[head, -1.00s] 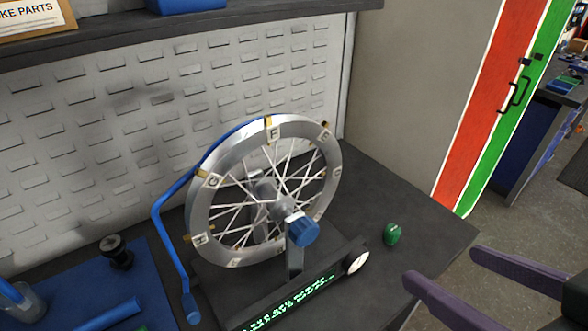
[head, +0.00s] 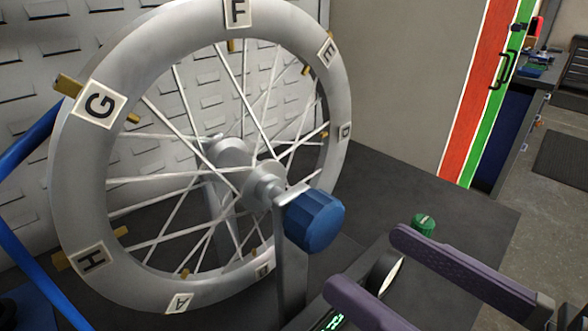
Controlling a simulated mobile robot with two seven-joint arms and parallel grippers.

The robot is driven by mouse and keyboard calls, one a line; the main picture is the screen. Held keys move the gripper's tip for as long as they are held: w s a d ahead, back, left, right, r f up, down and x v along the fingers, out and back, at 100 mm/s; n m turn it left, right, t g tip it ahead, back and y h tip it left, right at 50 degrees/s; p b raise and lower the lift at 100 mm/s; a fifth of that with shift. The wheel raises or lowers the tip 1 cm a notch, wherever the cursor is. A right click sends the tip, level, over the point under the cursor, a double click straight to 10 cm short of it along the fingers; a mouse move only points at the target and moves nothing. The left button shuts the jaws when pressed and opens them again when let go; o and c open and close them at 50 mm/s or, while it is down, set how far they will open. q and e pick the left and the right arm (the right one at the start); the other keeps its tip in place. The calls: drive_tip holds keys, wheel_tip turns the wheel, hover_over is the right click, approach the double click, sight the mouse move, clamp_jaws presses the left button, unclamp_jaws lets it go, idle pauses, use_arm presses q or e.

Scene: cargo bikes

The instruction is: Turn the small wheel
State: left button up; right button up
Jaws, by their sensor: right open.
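The small spoked wheel (head: 85,205) stands upright on its stand, with a grey rim and lettered tags, among them F, E, D, G and H. A blue faceted knob (head: 314,220) sits at its hub on the near side. My right gripper (head: 362,265) is open, its two purple fingers pointing left. It is in front of and to the right of the knob, apart from it, with nothing between the fingers. The stand's lower part is partly hidden by the fingers. My left gripper does not show.
A green object (head: 424,225) stands on the dark bench (head: 450,205) behind the right gripper. A round white dial (head: 386,274) and a lit green display (head: 333,322) are on the base. A blue bent rod (head: 28,140) runs along the left.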

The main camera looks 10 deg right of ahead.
sight(328, 227)
drive_tip(key=x, duration=0.6)
drive_tip(key=shift+w+a, duration=0.1)
drive_tip(key=shift+w, duration=0.05)
clamp_jaws()
idle(0.5)
idle(0.4)
